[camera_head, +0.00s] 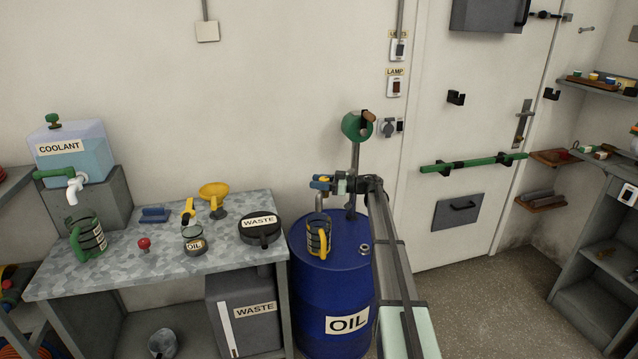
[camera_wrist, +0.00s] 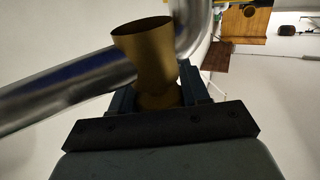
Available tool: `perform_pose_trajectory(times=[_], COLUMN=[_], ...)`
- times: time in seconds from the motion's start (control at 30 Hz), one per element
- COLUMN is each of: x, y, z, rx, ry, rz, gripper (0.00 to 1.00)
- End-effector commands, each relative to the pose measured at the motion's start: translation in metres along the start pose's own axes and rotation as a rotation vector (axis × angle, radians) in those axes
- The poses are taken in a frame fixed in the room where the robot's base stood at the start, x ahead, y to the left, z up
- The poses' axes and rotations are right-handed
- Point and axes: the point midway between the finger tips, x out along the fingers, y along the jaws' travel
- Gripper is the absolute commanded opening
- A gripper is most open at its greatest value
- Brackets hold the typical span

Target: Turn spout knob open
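A metal spout (camera_head: 319,201) stands at the blue oil drum (camera_head: 328,285) in the head view, with blue and yellow parts at its top. My gripper (camera_head: 337,184) is at this top, reaching in from the right. In the wrist view a brass-coloured, flared piece (camera_wrist: 145,48) stands between my gripper's dark fingers (camera_wrist: 158,95), with silver pipe (camera_wrist: 65,88) beside it. One finger lies on each side of its lower part; whether they press on it is unclear. I cannot clearly tell which part is the knob. A yellow-handled jug (camera_head: 318,237) stands on the drum under the spout.
The workbench (camera_head: 130,258) at left holds a coolant tank (camera_head: 82,150), a green-handled jug (camera_head: 91,235), a yellow funnel (camera_head: 214,191) and a waste pan (camera_head: 260,232). The floor at right is clear before the door.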

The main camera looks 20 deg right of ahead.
Motion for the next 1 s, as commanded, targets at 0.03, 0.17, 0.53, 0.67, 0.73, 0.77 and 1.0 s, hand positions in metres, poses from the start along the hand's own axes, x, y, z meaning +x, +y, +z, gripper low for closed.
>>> perform_pose_trajectory(times=[0.03, 0.17, 0.53, 0.67, 0.73, 0.77, 1.0], x=[0.0, 0.0, -0.004, -0.018, -0.029, -0.035, -0.083], y=[0.0, 0.0, 0.0, 0.0, 0.0, 0.0, 0.0], z=[0.0, 0.0, 0.0, 0.0, 0.0, 0.0, 0.0], rx=[0.0, 0.0, 0.0, 0.0, 0.0, 0.0, 0.0], ry=[-0.001, -0.001, 0.0, 0.0, 0.0, 0.0, 0.0], rz=[0.0, 0.001, 0.001, 0.003, 0.003, 0.003, 0.003], gripper=[0.5, 0.62, 0.66, 0.66, 0.66, 0.66, 0.66])
